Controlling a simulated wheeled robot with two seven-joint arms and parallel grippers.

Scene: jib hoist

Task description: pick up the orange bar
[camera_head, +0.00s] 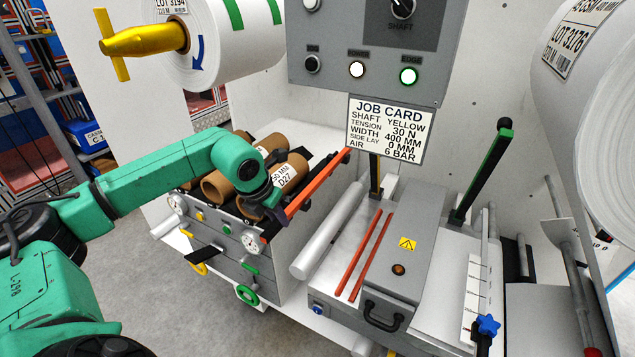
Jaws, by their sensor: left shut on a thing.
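The orange bar (318,182) is a long, straight, thin bar. It slants up to the right, in front of the rack of brown cardboard cores, and its upper end comes close to the job card. My left gripper (277,203) is at its lower part and is shut on it. The green forearm and dark wrist partly hide the cores, and the fingertips are small and dark against the bar. My right gripper is not in view.
Brown cores (220,186) lie on a grey cart with dials and knobs. To the right, two thin red bars (366,256) lie on a pale bench beside a grey box (404,240) with a black handle. A white roller, a green-black lever (484,172) and large white rolls surround it.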

